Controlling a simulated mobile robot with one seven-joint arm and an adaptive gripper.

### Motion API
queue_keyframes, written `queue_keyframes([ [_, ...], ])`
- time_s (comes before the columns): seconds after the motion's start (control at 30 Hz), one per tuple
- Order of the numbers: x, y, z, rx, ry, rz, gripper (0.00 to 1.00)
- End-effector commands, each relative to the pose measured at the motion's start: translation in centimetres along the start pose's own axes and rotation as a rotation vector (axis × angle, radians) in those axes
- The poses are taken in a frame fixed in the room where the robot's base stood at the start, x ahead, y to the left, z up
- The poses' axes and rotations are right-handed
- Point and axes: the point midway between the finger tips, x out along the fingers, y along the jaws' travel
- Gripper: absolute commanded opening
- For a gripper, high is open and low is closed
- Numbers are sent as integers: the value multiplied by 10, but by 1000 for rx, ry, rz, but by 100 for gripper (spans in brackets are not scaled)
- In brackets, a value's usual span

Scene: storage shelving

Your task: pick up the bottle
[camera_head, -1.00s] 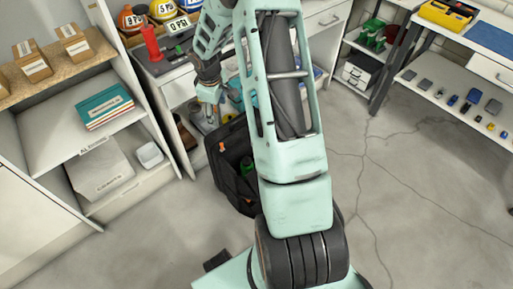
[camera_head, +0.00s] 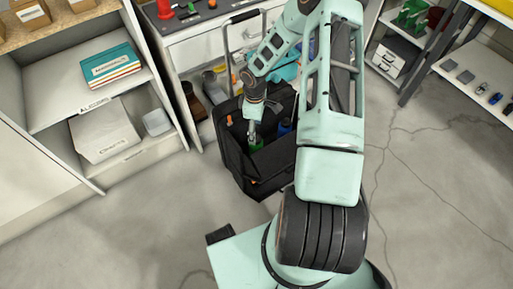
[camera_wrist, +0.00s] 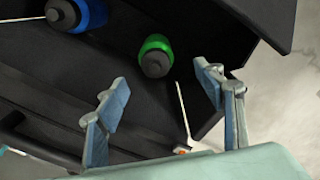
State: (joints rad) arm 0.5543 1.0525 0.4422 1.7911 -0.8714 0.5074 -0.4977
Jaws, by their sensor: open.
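A green bottle (camera_wrist: 156,58) with a dark cap stands inside a black open bag (camera_wrist: 265,18). A blue bottle (camera_wrist: 92,12) with a dark cap is to its left in the wrist view. In the head view the bag (camera_head: 262,178) is on the floor, with the green bottle (camera_head: 257,147) below my gripper (camera_head: 252,131) and the blue bottle (camera_head: 284,127) to the right. In the wrist view my gripper (camera_wrist: 164,88) is open and empty, the green bottle showing beyond and between its fingers. I see no contact. The bottles' lower parts are hidden.
The bag has a tall handle (camera_head: 228,48) at its back. A shelf unit (camera_head: 62,155) with books (camera_head: 110,66) stands left, and a white drawer desk (camera_head: 195,52) is behind. Open floor (camera_head: 435,180) lies to the right.

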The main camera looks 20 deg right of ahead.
Motion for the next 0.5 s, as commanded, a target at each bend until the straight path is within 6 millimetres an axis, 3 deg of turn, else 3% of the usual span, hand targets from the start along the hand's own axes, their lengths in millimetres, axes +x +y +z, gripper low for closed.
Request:
queue_keyframes([
  [0.03,11,0,0,-1,0,-1,62],
  [0.27,29,2,0,0,1,1,62],
  [0.5,65,6,2,1,0,0,62],
])
